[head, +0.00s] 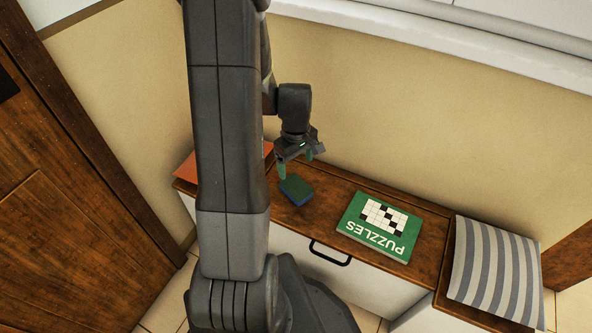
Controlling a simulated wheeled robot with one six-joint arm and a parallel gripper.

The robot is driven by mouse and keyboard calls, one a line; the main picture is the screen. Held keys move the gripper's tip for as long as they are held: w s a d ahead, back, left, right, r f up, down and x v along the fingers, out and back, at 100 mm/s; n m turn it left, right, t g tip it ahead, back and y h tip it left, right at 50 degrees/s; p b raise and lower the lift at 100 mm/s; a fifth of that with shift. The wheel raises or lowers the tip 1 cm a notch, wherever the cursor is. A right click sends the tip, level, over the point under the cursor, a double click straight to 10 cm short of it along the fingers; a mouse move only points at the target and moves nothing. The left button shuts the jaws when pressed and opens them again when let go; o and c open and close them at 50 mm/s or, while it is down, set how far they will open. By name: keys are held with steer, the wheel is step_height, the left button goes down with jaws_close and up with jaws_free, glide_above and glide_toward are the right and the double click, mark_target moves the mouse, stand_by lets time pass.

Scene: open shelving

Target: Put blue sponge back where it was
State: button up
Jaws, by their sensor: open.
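The blue sponge (296,190) has a dark green top and blue sides. It appears to lie on the wooden top of the low cabinet (330,184), left of the puzzle book. My gripper (296,168) is just above and behind the sponge, pointing down with its green fingertips apart. One fingertip is close to the sponge's upper left edge; I cannot tell whether it touches. Nothing shows between the fingers.
A green puzzle book (380,226) lies on the cabinet top. A grey striped cushion (496,272) is at the right end. An orange-red item (184,166) is at the left, partly hidden by my arm. A wall rises behind the cabinet, and a wooden door (75,200) stands at the left.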

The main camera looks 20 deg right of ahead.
step_height(320, 180, up, 3)
steer(key=shift+f, duration=0.2)
steer(key=shift+c, duration=0.5)
